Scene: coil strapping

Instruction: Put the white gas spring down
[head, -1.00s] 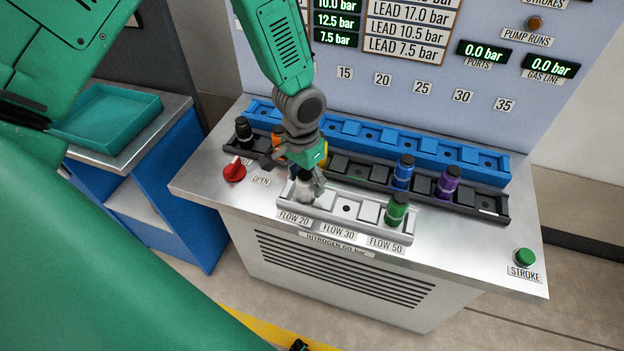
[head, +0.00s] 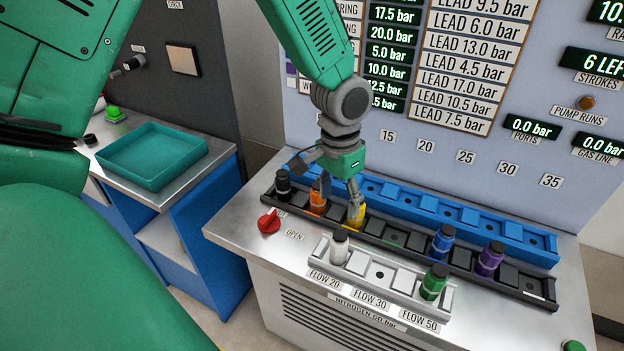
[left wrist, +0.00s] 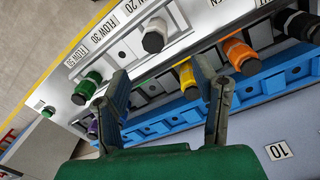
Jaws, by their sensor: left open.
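The white gas spring (head: 339,247) stands upright in the FLOW 20 seat at the left end of the white rack (head: 405,285). It also shows in the left wrist view (left wrist: 154,36), apart from the fingers. My left gripper (head: 338,203) is open and empty, behind the white spring and over the black rack (head: 400,237). In the head view its fingertips overlap the orange spring (head: 317,202) and the yellow spring (head: 356,216); I cannot tell whether they touch. The wrist view shows the two fingers (left wrist: 161,85) spread apart. My right gripper is not in view.
A green spring (head: 434,282) stands at FLOW 50; the FLOW 30 seat between is empty. Black (head: 283,184), blue (head: 442,242) and purple (head: 490,259) springs stand in the black rack. A blue rack (head: 470,220) lies behind. A red knob (head: 269,222) is at left.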

